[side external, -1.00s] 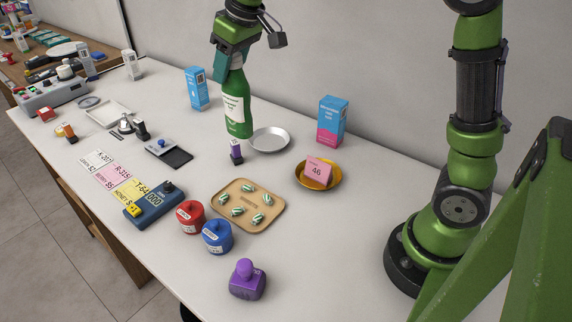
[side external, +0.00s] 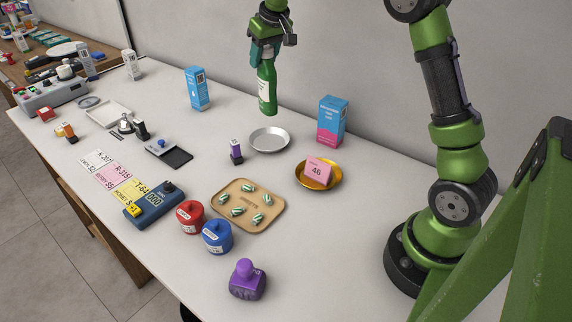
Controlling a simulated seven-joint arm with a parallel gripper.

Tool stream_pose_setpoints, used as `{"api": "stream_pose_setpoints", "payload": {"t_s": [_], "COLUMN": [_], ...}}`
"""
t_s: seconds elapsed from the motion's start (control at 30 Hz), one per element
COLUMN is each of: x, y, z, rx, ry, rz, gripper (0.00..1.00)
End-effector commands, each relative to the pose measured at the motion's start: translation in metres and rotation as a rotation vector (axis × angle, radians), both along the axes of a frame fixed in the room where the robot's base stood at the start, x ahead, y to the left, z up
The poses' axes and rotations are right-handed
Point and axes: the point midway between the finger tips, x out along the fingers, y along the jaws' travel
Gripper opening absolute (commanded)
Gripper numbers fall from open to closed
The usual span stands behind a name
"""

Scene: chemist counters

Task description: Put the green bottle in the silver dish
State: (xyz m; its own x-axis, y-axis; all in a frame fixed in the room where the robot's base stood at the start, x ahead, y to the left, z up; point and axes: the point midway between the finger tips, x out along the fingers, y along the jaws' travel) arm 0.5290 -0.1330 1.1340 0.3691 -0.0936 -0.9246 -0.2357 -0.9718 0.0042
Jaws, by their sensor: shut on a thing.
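The green bottle (side external: 266,91) with a white label hangs upright in my gripper (side external: 264,58), which is shut on its upper part. The bottle is in the air at the back middle of the counter. The silver dish (side external: 269,139) is a round, shallow, empty dish on the counter. In the side view the bottle's base appears just above the dish's far rim, with a gap between them. How far the bottle is from the dish in depth is hard to tell.
A blue and pink box (side external: 332,122) and a gold dish (side external: 318,185) with a pink card stand to the right. A small purple bottle (side external: 236,152) stands just left of the silver dish. A blue box (side external: 197,89) is further left. A tan tray (side external: 247,222) lies in front.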

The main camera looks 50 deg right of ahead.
Motion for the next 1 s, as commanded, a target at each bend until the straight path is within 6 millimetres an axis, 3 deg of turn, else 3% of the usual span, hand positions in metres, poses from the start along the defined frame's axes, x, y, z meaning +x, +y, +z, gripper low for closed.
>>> {"api": "stream_pose_setpoints", "payload": {"t_s": [0.3, 0.7, 1.0], "x": [0.000, 0.000, 0.001], "y": [0.001, 0.000, 0.000], "z": [-0.053, -0.101, -0.106], "rx": [0.001, 0.000, -0.001], "ry": [0.000, -0.002, -0.005], "rz": [0.000, 0.001, 0.001], "gripper": [0.00, 0.00, 0.00]}}
